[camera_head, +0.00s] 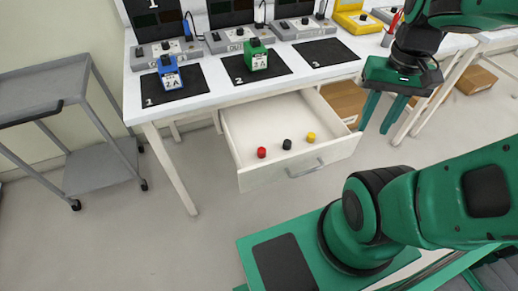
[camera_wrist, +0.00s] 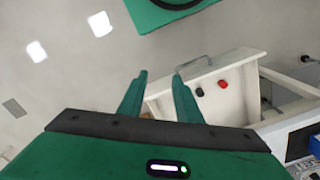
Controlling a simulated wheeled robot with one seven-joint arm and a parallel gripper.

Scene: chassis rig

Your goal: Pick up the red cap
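The red cap (camera_head: 262,152) is a small round piece lying in the open white drawer (camera_head: 240,180), near its front left. It also shows in the wrist view (camera_wrist: 222,84), to the right of the fingers. A black cap (camera_head: 287,144) and a yellow cap (camera_head: 311,136) lie in a row to its right in the head view. The wrist view shows the black cap (camera_wrist: 199,92) but not the yellow one. My gripper (camera_head: 375,130) is open and empty, to the right of the drawer and apart from the caps. Its two spread fingers show in the wrist view (camera_wrist: 160,77).
The drawer hangs under a white table (camera_head: 205,97) holding blue (camera_head: 168,72) and green (camera_head: 255,54) devices on black mats. A grey cart (camera_head: 100,165) stands at left. Cardboard boxes (camera_head: 345,101) sit behind the drawer's right side.

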